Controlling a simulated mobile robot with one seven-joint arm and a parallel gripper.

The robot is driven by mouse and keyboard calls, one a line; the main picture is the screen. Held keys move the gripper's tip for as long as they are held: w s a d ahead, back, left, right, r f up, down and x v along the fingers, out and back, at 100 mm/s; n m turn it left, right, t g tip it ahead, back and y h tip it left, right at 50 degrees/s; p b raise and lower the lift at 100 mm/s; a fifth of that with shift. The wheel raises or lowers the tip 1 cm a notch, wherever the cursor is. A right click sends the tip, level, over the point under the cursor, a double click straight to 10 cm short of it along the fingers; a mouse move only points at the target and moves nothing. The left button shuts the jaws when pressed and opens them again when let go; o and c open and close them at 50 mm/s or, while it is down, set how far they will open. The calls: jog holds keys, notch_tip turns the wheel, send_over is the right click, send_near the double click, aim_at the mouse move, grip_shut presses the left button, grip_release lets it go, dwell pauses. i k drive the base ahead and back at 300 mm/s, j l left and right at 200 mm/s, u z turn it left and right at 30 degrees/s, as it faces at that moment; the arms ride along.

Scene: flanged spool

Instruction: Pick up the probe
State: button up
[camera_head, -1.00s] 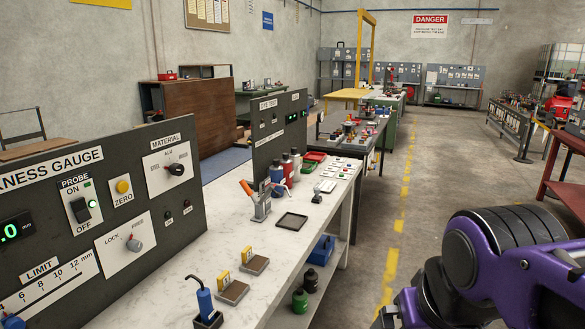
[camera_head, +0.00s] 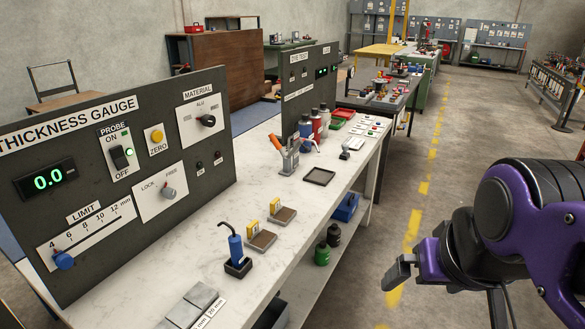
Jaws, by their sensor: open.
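The probe (camera_head: 236,247) is a blue cylinder with a black curved cable at its top. It stands upright in a dark square holder (camera_head: 238,268) on the white bench top, in front of the thickness gauge panel (camera_head: 120,165). My gripper (camera_head: 393,275) is at the lower right, beyond the bench's front edge and over the floor. It is open and empty, well apart from the probe, at the end of my purple and black arm.
Two small blocks with yellow tags (camera_head: 260,240) stand right of the probe. Grey plates (camera_head: 192,305) lie nearer on the bench (camera_head: 160,255). A black tray (camera_head: 319,177), a clamp (camera_head: 290,155) and bottles stand further back. The aisle floor is clear.

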aim_at(238, 258)
jog(key=u, duration=1.1)
jog(key=i+l+u, duration=0.35)
jog(key=l, duration=0.3)
jog(key=i+l+u, duration=0.2)
jog(key=l, duration=0.15)
jog(key=k+j, duration=0.2)
